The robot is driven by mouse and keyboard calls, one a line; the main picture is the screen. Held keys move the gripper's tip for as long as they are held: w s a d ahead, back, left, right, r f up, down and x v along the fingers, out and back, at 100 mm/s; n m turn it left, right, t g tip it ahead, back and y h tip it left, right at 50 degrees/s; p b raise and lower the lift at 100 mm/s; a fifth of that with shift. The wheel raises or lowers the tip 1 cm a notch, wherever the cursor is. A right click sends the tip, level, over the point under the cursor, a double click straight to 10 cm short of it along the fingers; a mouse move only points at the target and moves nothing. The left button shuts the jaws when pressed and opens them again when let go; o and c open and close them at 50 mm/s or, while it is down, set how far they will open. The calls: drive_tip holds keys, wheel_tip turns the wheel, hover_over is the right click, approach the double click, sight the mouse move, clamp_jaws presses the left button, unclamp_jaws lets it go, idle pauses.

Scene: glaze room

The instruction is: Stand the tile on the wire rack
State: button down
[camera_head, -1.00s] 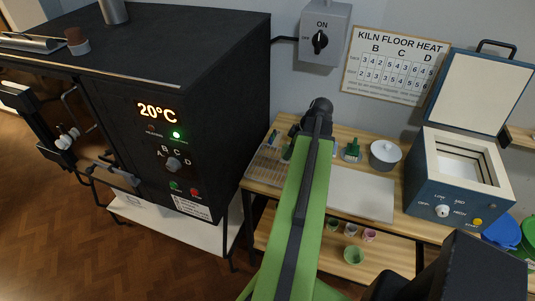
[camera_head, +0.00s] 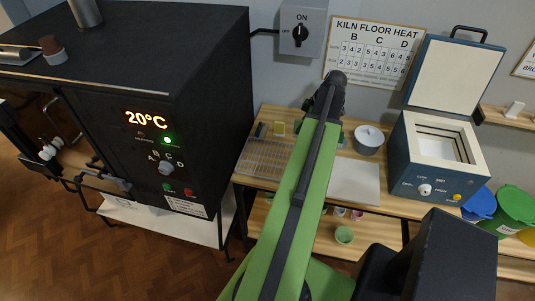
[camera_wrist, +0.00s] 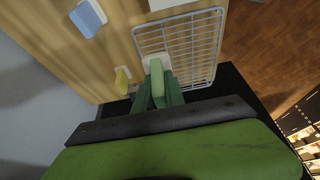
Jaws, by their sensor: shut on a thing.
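In the wrist view my gripper (camera_wrist: 157,97) is shut on a pale green tile (camera_wrist: 157,82) with a white part behind it. The tile overlaps the near left corner of the wire rack (camera_wrist: 186,45); whether it touches the rack I cannot tell. In the head view the rack (camera_head: 266,157) lies flat at the left end of the wooden table, and my arm hides the gripper and the held tile.
A yellow piece (camera_wrist: 122,80) is close left of the gripper, with a blue piece (camera_wrist: 88,18) farther off. The black kiln (camera_head: 180,120) stands left of the table.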

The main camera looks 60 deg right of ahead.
drive_tip(key=shift+s, duration=0.15)
drive_tip(key=w+a+f+b, duration=0.3)
drive_tip(key=w+a, duration=0.1)
drive_tip(key=w+a+f+b, duration=0.4)
drive_tip(key=shift+a+f, duration=0.1)
drive_tip(key=shift+w, duration=0.15)
wheel_tip(320, 180, down, 4)
drive_tip(key=b, duration=0.4)
drive_tip(key=shift+f+b, duration=0.15)
drive_tip(key=shift+b, duration=0.2)
drive_tip(key=shift+r, duration=0.25)
drive_tip(key=shift+f, duration=0.2)
drive_tip(key=c, duration=1.4)
unclamp_jaws()
drive_tip(key=shift+r, duration=0.1)
